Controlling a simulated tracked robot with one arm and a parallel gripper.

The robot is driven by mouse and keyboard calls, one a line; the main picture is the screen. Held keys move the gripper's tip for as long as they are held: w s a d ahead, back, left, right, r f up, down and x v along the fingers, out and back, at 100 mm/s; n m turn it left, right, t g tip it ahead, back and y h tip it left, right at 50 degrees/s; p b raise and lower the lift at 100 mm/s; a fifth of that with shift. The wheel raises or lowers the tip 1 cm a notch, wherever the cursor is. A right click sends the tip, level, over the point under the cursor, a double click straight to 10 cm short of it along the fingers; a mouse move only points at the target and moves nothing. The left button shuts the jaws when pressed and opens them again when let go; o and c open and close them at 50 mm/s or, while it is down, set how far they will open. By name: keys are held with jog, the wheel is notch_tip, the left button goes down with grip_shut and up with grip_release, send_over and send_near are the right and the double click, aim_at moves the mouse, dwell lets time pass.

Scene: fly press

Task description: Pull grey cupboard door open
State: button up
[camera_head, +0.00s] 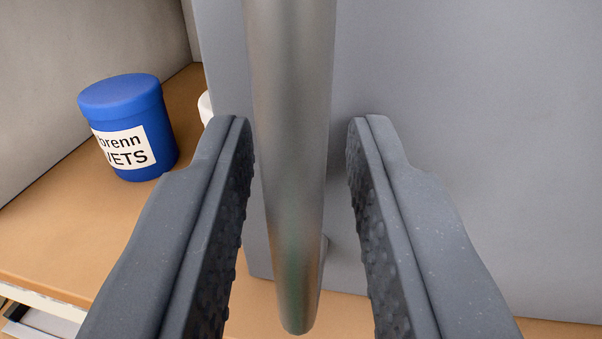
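The grey cupboard door (460,120) fills the right and middle of the view. Its long metal bar handle (291,150) runs upright in front of the door and ends near the bottom of the picture. My gripper (298,130) is open, with one finger on each side of the handle. A gap shows between the handle and each finger. The door's left edge stands in front of part of the shelf.
Left of the door, a blue lidded tub (128,125) with a white label stands on a wooden shelf (50,240). A white object (205,107) is mostly hidden behind the door edge and my left finger. A grey wall (80,60) closes the left side.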

jog(key=shift+s+a+r, duration=0.1)
jog(key=shift+s+a, duration=0.05)
jog(key=shift+s, duration=0.25)
jog(key=s+b, duration=0.4)
jog(key=s, duration=0.9)
jog(key=shift+s+d+b, duration=0.15)
jog(key=shift+d+b, duration=0.15)
jog(key=shift+d, duration=0.05)
